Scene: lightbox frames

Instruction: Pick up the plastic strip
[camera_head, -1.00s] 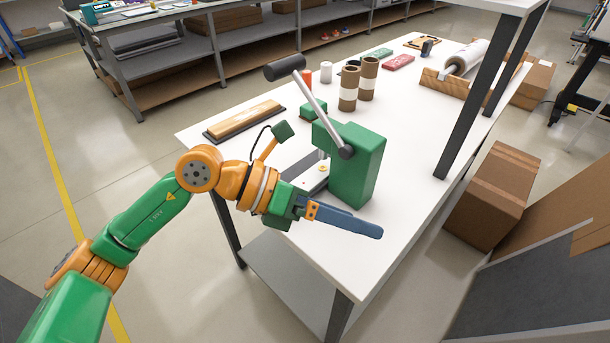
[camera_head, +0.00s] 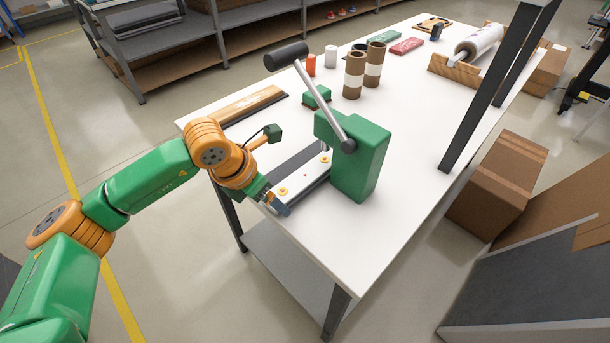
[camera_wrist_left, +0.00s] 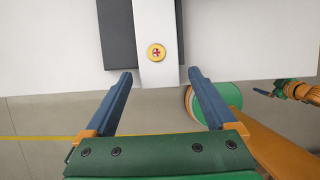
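A pale strip-like plate (camera_head: 305,180) with yellow round buttons lies at the foot of the green lever press (camera_head: 361,160). A dark grey strip (camera_head: 292,165) lies along its far side. I cannot tell which of the two is the plastic strip. In the left wrist view the pale plate (camera_wrist_left: 157,70) reaches the table's near edge, with the dark strip (camera_wrist_left: 117,40) beside it. My left gripper (camera_head: 279,208) is at that edge. Its blue fingers are open and empty, and the wrist view shows their tips (camera_wrist_left: 160,78) on either side of the plate's end, apart from it.
The white table (camera_head: 410,150) has bare room right of the press. A wooden-topped bar (camera_head: 250,104), a green block (camera_head: 317,96) and brown rolls (camera_head: 355,75) stand farther back. A dark table post (camera_head: 480,100) rises at the right. Cardboard boxes (camera_head: 497,185) stand on the floor.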

